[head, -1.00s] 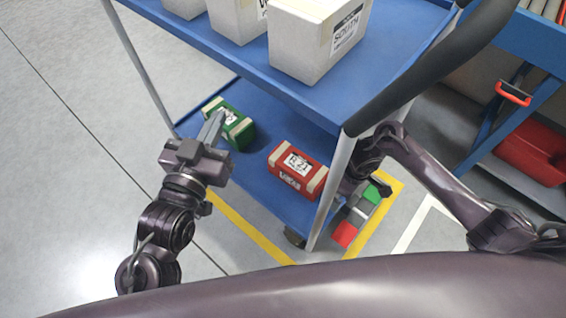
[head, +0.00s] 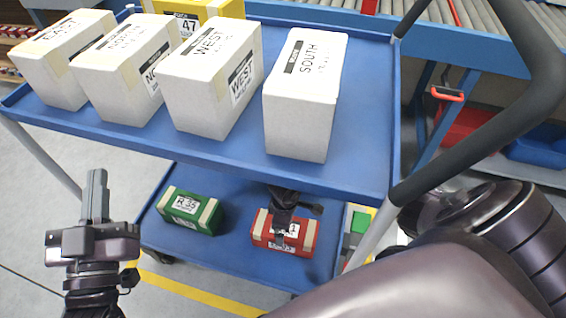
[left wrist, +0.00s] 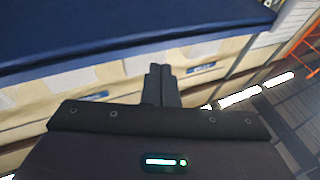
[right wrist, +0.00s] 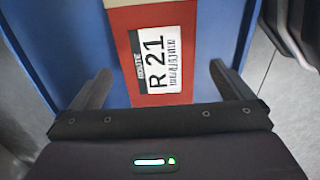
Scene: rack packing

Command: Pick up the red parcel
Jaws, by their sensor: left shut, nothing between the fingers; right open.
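The red parcel (head: 268,238) lies on the lower shelf of the blue cart, with tan end bands and a white label. In the right wrist view the red parcel (right wrist: 184,72) shows its label R 21 between the open fingers. My right gripper (right wrist: 162,82) is open, its fingers on either side of the parcel; I cannot tell whether they touch it. In the head view my right gripper (head: 284,212) covers part of the parcel's top. My left gripper (head: 97,178) is shut and empty, in front of the cart's left side. It also shows in the left wrist view (left wrist: 160,70).
A green parcel (head: 187,212) lies left on the lower shelf. White boxes (head: 302,105) stand on the cart's upper shelf (head: 360,130), above the right gripper, with a yellow box (head: 215,8) behind. The cart's post and dark handle (head: 455,135) stand at the right.

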